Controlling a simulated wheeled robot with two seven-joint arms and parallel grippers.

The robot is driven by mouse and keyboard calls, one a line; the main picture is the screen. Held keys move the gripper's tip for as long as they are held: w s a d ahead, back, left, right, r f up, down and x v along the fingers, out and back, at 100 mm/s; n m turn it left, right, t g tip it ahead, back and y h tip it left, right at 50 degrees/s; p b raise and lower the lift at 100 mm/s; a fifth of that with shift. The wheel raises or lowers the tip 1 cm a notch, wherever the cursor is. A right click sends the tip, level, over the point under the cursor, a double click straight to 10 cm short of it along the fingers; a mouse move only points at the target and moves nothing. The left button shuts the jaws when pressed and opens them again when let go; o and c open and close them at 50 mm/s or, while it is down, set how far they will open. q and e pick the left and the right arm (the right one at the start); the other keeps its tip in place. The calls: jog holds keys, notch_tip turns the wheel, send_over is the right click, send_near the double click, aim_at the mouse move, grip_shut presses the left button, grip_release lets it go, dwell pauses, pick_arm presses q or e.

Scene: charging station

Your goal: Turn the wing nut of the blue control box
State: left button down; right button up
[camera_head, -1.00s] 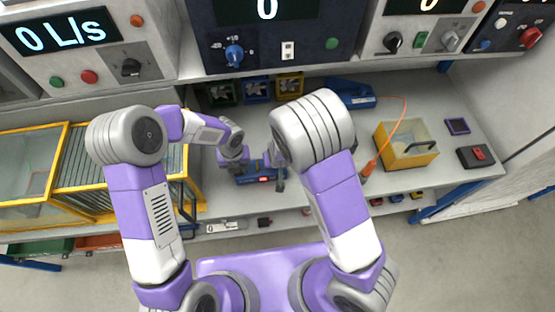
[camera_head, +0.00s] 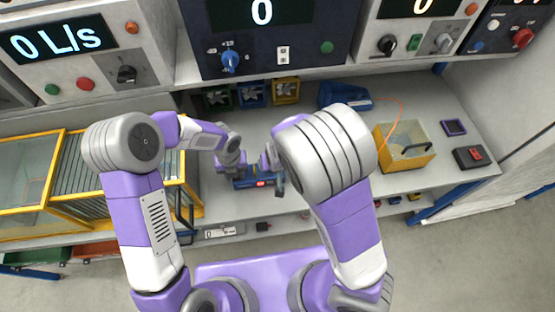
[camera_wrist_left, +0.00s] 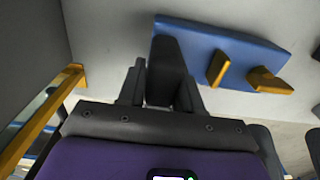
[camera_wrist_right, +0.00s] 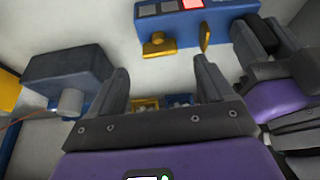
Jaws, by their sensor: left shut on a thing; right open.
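The blue control box (camera_head: 262,181) lies near the front of the workbench, partly hidden by my arms. The right wrist view shows its blue body (camera_wrist_right: 190,24), a red-lit display (camera_wrist_right: 193,4) and two gold winged pieces, one rounded (camera_wrist_right: 158,44) and one thin upright wing (camera_wrist_right: 206,36). The left wrist view shows the blue body (camera_wrist_left: 215,52) with both gold pieces. My left gripper (camera_wrist_left: 163,78) is shut on the box's black end part (camera_wrist_left: 168,60). My right gripper (camera_wrist_right: 162,80) is open and empty, its fingers below and apart from the gold pieces in the picture.
A blue device (camera_head: 345,95) with an orange cable lies behind, beside a yellow-framed bin (camera_head: 404,150). Small crates (camera_head: 250,95) stand at the back. A yellow-framed tank (camera_head: 60,175) is at the left. A black-and-red box (camera_head: 468,158) sits at the right.

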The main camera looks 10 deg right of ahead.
jog(key=v, duration=0.6)
dwell(0.3)
pick_arm(q)
jog(key=c, duration=0.7)
grip_release()
jog(key=shift+r, duration=0.15)
